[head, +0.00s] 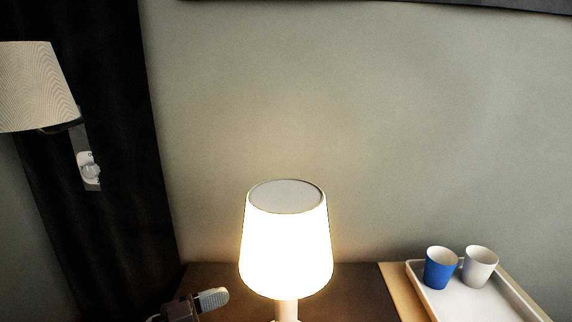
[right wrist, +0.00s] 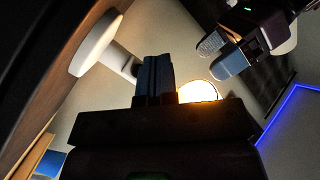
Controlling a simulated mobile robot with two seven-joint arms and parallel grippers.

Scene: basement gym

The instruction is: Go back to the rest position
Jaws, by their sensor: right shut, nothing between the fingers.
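My left gripper (head: 212,299) shows at the bottom of the head view, left of the lit table lamp (head: 286,245), with a ridged grey finger in sight. The right gripper is outside the head view.
The lamp stands on a dark brown surface (head: 350,292). A white tray (head: 490,304) at the lower right bears a blue cup (head: 439,271) and a white cup (head: 481,266). A wall lamp (head: 36,88) hangs at the left. The air above the tray is clear.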

